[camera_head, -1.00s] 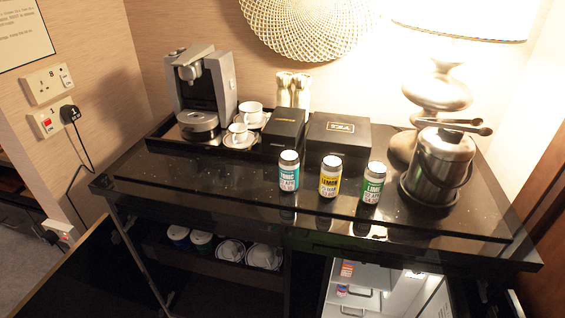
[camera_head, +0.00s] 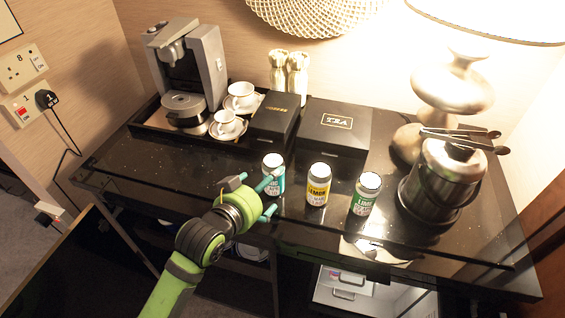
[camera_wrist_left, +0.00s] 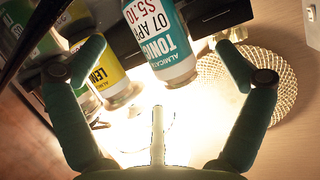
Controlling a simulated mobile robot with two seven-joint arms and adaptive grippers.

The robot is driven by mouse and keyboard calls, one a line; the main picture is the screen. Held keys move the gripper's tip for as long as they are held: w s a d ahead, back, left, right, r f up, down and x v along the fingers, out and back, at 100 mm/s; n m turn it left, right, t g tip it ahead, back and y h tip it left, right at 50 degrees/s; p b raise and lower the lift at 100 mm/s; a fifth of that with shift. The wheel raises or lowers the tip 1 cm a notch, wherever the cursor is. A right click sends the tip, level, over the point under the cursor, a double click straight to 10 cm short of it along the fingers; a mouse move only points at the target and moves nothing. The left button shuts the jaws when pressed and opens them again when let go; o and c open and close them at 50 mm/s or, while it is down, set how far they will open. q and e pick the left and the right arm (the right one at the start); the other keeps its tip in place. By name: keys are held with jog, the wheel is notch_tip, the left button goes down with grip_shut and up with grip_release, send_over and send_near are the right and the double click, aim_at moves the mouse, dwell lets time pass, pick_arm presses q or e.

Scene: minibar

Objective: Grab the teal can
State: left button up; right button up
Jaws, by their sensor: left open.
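The teal can (camera_head: 274,163), labelled tonic, stands upright on the black counter, leftmost in the row of cans. My left gripper (camera_head: 268,197) comes in from the front left, its fingers spread, just in front of the can. My right gripper is not in view.
A yellow can (camera_head: 318,186) and a green can (camera_head: 365,194) stand to the right of the teal can. A black box (camera_head: 275,118) and a tea box (camera_head: 335,125) stand behind. An ice bucket (camera_head: 443,183) is at the right, a coffee machine (camera_head: 188,75) at the left.

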pick_arm(q)
jog(key=shift+w+d+f+p, duration=0.1)
jog(key=shift+w+d+p, duration=0.6)
jog(key=shift+w, duration=0.1)
jog(key=x, duration=0.3)
jog(key=shift+w+d+f+p, duration=0.2)
jog(key=shift+w+p, duration=0.05)
jog(key=shift+p, duration=0.05)
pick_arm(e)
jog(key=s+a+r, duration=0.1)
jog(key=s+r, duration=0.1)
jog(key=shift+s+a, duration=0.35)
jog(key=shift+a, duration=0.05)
pick_arm(q)
jog(key=c, duration=1.3)
jog(key=shift+c, duration=0.8)
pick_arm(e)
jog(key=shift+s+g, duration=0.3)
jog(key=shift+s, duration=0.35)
